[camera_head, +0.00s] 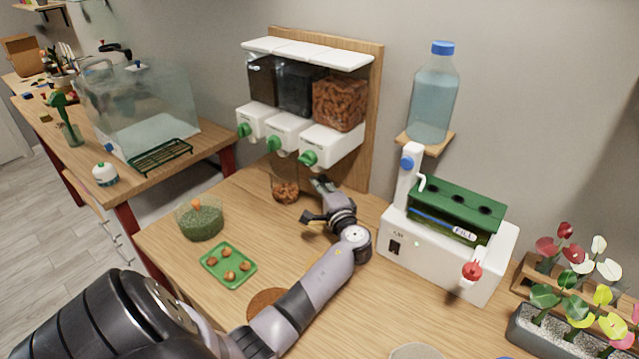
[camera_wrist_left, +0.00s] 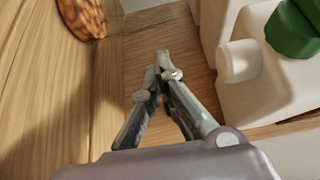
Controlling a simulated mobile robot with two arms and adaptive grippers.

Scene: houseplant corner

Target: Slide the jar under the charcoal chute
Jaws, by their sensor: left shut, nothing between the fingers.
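A clear jar (camera_head: 285,187) with brown chunks in the bottom stands on the table under the dispenser, roughly below the middle and right chutes. Its brown contents (camera_wrist_left: 82,14) show at the top left of the left wrist view. The middle bin (camera_head: 297,92) holds black material that looks like charcoal, above a white chute (camera_head: 285,131) with a green knob. I cannot tell whether the jar is exactly under it. My left gripper (camera_head: 314,201) is low over the table, right of the jar and apart from it. Its fingertips (camera_wrist_left: 164,70) meet, with nothing between them.
The right bin (camera_head: 339,103) holds brown chunks. A white machine with a green top (camera_head: 450,240) stands right of my left arm. Bare table lies between tray and jar.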

